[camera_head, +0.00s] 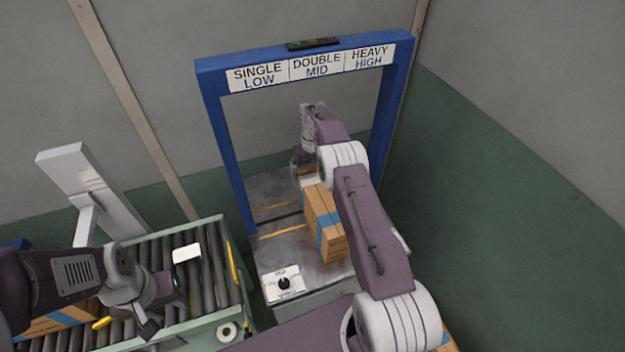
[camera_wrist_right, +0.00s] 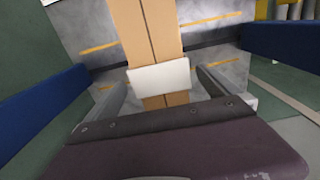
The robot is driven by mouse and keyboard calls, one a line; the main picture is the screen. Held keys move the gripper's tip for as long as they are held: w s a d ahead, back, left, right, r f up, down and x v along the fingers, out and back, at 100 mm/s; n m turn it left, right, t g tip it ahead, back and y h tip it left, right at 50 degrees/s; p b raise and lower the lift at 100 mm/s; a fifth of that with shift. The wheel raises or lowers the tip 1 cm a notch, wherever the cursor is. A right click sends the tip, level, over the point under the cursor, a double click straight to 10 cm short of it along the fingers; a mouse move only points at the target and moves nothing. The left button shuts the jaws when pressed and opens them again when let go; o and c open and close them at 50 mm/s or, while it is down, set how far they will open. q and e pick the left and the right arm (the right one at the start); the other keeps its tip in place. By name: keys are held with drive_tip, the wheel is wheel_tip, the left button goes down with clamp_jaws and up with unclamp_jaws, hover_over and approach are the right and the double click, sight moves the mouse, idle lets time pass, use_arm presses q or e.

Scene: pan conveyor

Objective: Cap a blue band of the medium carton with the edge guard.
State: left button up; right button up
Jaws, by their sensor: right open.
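The carton (camera_head: 323,215) lies on the grey platform inside the blue frame, with a blue band (camera_head: 331,236) around its near part. A white edge guard (camera_wrist_right: 160,77) rests on the carton's far part; it also shows in the head view (camera_head: 310,182). No blue shows around the guard, so I cannot tell whether a band lies under it. My right gripper (camera_wrist_right: 160,84) is open, its fingers on either side of the guard, with gaps visible. In the head view it is mostly hidden behind its arm. My left gripper (camera_head: 166,304) is above the roller conveyor; its jaw opening is unclear.
The blue frame (camera_head: 220,150) stands around the platform, close to my right arm. A dial box (camera_head: 284,284) sits at the platform's near corner. The roller conveyor (camera_head: 210,285) carries a white piece (camera_head: 187,253) and, at lower left, another carton (camera_head: 60,319). A tape roll (camera_head: 227,332) is on its edge.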

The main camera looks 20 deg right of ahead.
sight(313, 179)
wheel_tip(313, 179, up, 7)
drive_tip(key=shift+f, duration=0.1)
idle(0.7)
